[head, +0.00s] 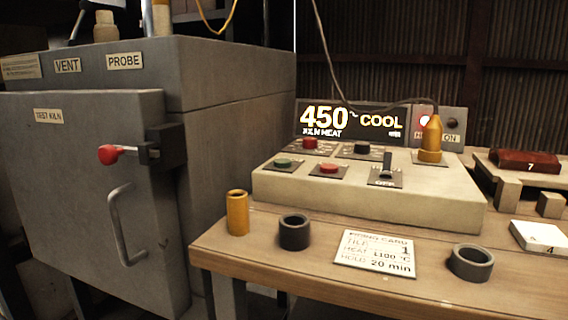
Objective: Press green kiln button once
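The green button (283,163) sits at the left front of the sloped control box (370,203) on the wooden bench. It is a low round cap on a dark plate, and nothing covers it. A red button (328,169) is just to its right, another red button (310,144) is behind it, and a black knob (361,148) is at the back. The display (352,121) behind the box reads 450 and COOL, with KILN HEAT below. My gripper is not in this view.
The grey kiln (80,200) stands left, its door shut, with a red-knobbed latch (108,155). A lever switch (386,165) and corded brass-coloured plug (431,138) stand on the box. A brass cylinder (237,212), dark rings (294,232) and a card (375,253) lie in front.

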